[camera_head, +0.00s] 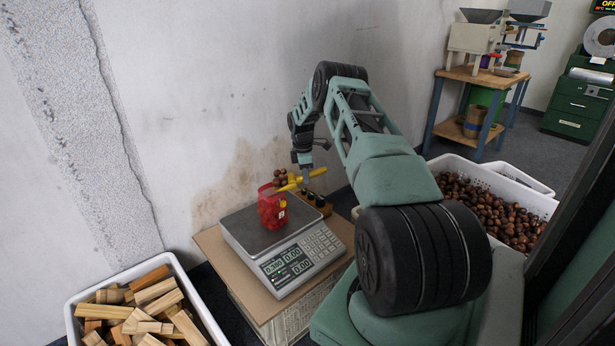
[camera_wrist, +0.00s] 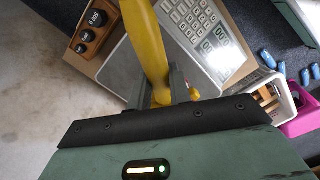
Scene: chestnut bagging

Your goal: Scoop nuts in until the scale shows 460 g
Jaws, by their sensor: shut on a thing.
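My gripper (camera_head: 305,172) is shut on the yellow handle of a scoop (camera_head: 316,172). The handle also shows between the fingers in the wrist view (camera_wrist: 150,50). Brown chestnuts (camera_head: 281,177) show at the scoop end, just above and beside the top of a red bag (camera_head: 271,210). The bag stands upright on the plate of the scale (camera_head: 235,229). The scale's display (camera_head: 286,263) seems to read 0.380, but the digits are small. A large crate (camera_head: 545,206) of chestnuts stands at the right behind my arm. The bag's inside is hidden.
A wooden block with black knobs (camera_head: 322,204) sits behind the scale, near the stained wall. A white crate (camera_head: 203,304) of wood pieces stands at front left. A pink bin (camera_wrist: 303,122) and blue objects lie on the floor. A machine bench (camera_head: 470,76) is far back.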

